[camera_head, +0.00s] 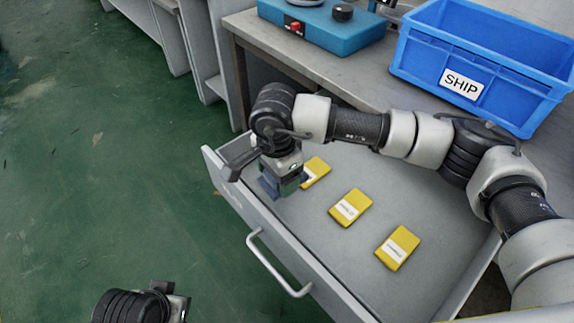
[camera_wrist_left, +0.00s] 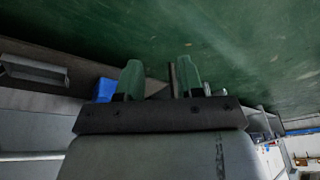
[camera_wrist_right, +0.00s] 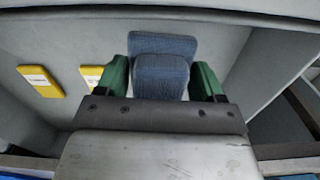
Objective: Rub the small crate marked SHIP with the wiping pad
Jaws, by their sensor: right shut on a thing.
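The blue crate (camera_head: 485,62) with a white SHIP label stands on the bench at the upper right in the head view. My right gripper (camera_head: 286,178) is over the left end of the open drawer. It is shut on the blue-grey wiping pad (camera_wrist_right: 163,72), whose raised part sits between the green fingers in the right wrist view. The pad (camera_head: 274,187) is partly hidden by the gripper in the head view; I cannot tell if it touches the drawer floor. My left gripper (camera_wrist_left: 158,78) is empty, its fingers apart, away from the drawer.
The open grey drawer (camera_head: 385,213) holds several yellow labelled packs (camera_head: 350,207). A blue device (camera_head: 318,27) with a red button stands on the bench (camera_head: 350,75), left of the crate. My right arm crosses in front of the bench. Green floor lies clear at left.

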